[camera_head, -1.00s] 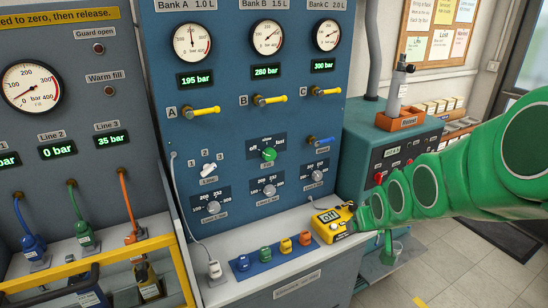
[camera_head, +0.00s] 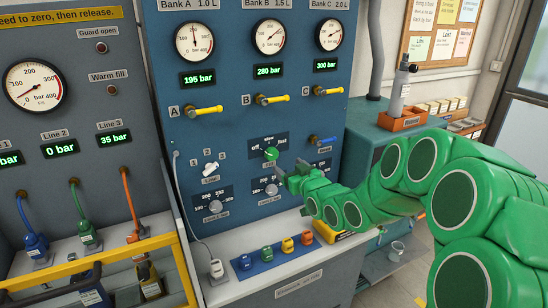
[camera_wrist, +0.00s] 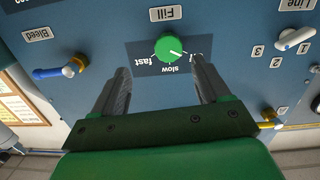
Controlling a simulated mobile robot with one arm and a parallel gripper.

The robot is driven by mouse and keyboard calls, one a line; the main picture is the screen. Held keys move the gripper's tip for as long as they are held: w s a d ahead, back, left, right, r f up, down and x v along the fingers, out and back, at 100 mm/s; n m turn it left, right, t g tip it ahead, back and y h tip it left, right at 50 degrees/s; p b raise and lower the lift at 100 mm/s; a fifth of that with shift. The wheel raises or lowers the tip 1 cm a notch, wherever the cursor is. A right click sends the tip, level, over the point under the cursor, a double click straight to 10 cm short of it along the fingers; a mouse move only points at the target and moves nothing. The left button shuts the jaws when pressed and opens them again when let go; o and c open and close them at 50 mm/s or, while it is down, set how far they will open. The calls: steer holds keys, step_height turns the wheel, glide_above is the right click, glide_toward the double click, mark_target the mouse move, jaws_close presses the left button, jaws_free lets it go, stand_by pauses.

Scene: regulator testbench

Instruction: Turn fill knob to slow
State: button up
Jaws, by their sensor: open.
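The fill knob (camera_head: 271,154) is a round green dial on the blue panel, with off, slow and fast printed around it. The wrist view shows the knob (camera_wrist: 168,47) upside down, its white pointer towards the off label. My gripper (camera_head: 284,175) is just in front of the panel, slightly below and right of the knob in the head view. In the wrist view my gripper (camera_wrist: 161,72) is open and empty, with a finger towards each side of the knob. The fingers appear short of the knob; contact cannot be seen.
A blue bleed lever (camera_wrist: 55,72) and a white line selector (camera_wrist: 294,39) flank the knob in the wrist view. A regulator knob (camera_head: 271,190) sits below it. Coloured blocks (camera_head: 266,253) and a yellow device (camera_head: 330,233) stand on the ledge.

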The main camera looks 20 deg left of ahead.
mark_target(274, 155)
steer(key=shift+y, duration=0.5)
steer(key=shift+s+a+x, duration=0.1)
steer(key=shift+x, duration=1.35)
steer(key=shift+s+a+x, duration=0.1)
steer(key=shift+x, duration=1.4)
steer(key=shift+s+a+x, duration=0.1)
steer(key=shift+s+x, duration=0.05)
steer(key=shift+x, duration=1.3)
steer(key=c, duration=1)
steer(key=shift+c, duration=0.2)
steer(key=m, duration=1.1)
steer(key=shift+w+r, duration=0.1)
steer(key=shift+r, duration=0.05)
steer(key=shift+m, duration=0.4)
